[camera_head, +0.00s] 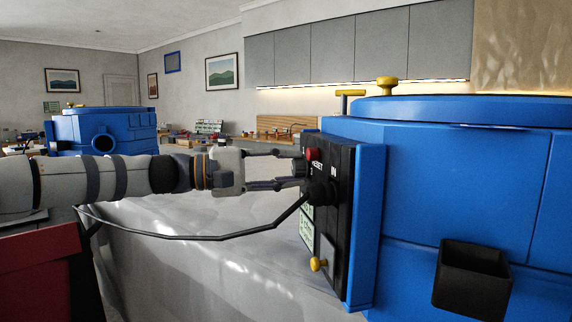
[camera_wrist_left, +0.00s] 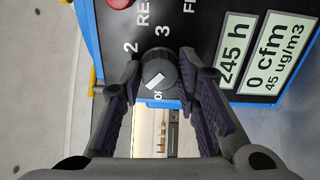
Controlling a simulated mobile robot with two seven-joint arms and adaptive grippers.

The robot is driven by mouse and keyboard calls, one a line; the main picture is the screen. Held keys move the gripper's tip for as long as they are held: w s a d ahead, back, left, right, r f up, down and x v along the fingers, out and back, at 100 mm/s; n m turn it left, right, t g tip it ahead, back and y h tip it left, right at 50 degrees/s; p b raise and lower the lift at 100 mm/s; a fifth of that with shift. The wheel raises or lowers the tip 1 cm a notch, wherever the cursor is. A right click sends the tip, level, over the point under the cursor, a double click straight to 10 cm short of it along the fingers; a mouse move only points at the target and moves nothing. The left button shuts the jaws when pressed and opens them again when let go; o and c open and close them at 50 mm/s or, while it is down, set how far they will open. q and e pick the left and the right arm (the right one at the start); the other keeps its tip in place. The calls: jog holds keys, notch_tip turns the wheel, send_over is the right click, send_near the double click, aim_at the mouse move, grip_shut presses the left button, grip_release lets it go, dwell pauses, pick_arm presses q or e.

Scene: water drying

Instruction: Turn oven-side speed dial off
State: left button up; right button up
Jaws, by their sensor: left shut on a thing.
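The black speed dial (camera_wrist_left: 158,76) has a white pointer mark and sits on the black control panel (camera_wrist_left: 205,40) of a blue machine. Printed around it are 2, 3 and a partly hidden "of" label; the pointer slants, and its exact setting is hard to tell. In the head view the dial (camera_head: 299,168) is at the panel's left edge, partly hidden. My left gripper (camera_head: 292,169) is closed around the dial, one finger on each side, as the left wrist view (camera_wrist_left: 158,88) also shows. My right gripper is not in view.
A red button (camera_head: 312,154) is just above the dial. A black plug (camera_head: 322,193) below it carries a cord (camera_head: 200,237) to the left. A yellow knob (camera_head: 318,264) is lower on the panel. Another blue machine (camera_head: 104,132) stands at the back left.

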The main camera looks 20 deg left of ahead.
pick_arm(q)
jog(key=n, duration=0.3)
jog(key=shift+r+n+p, duration=0.15)
jog(key=shift+n+p, duration=0.15)
jog(key=shift+n, duration=2.2)
jog(key=o, duration=1.2)
jog(key=shift+c, duration=0.2)
jog(key=v, duration=1.2)
